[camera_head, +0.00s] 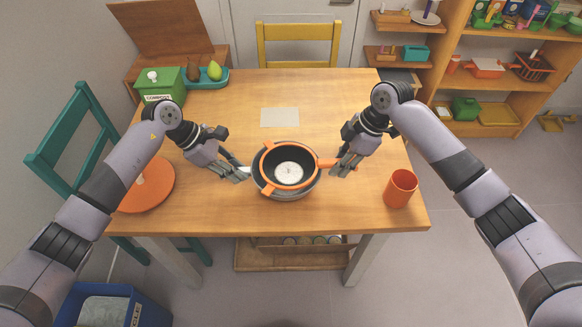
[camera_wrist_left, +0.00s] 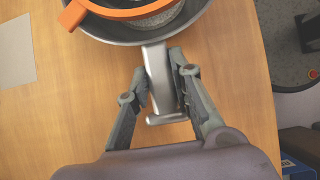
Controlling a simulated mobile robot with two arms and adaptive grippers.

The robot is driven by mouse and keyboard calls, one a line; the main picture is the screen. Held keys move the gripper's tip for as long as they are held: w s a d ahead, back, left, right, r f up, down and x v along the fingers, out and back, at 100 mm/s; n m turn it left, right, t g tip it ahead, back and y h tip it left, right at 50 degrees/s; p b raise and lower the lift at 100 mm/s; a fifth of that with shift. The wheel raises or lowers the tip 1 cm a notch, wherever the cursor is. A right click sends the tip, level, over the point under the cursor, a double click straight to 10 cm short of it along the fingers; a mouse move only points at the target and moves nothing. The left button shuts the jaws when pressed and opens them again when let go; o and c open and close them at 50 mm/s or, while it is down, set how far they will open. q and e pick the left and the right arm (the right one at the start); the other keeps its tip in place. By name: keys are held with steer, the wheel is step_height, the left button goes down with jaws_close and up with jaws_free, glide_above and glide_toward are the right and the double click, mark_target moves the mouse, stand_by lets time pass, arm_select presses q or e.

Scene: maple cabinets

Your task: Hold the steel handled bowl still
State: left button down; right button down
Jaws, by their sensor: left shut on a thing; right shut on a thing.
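The steel handled bowl (camera_head: 291,195) stands near the front middle of the table, and its dark rim and flat grey handle show in the left wrist view (camera_wrist_left: 160,85). An orange-rimmed vessel (camera_head: 269,150) sits inside it, with a dark inner wall and a pale round bottom. This vessel hides most of the bowl's inside. My left gripper (camera_head: 242,174) is shut on the steel handle at the bowl's left; the fingers (camera_wrist_left: 158,66) flank the handle. My right gripper (camera_head: 343,166) is shut on the orange handle (camera_head: 326,163) of the vessel at the right.
An orange cup (camera_head: 400,188) stands at the table's right front. An orange round board (camera_head: 150,188) lies at the left, partly behind my left arm. A pale sheet (camera_head: 280,117) lies behind the bowl. A green compost box (camera_head: 160,86) and a teal tray (camera_head: 208,82) stand at the back left.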

steer(key=shift+d, duration=0.35)
steer(key=shift+a, duration=0.1)
steer(key=shift+a, duration=1.2)
steer(key=shift+d, duration=0.1)
steer(key=shift+d, duration=0.55)
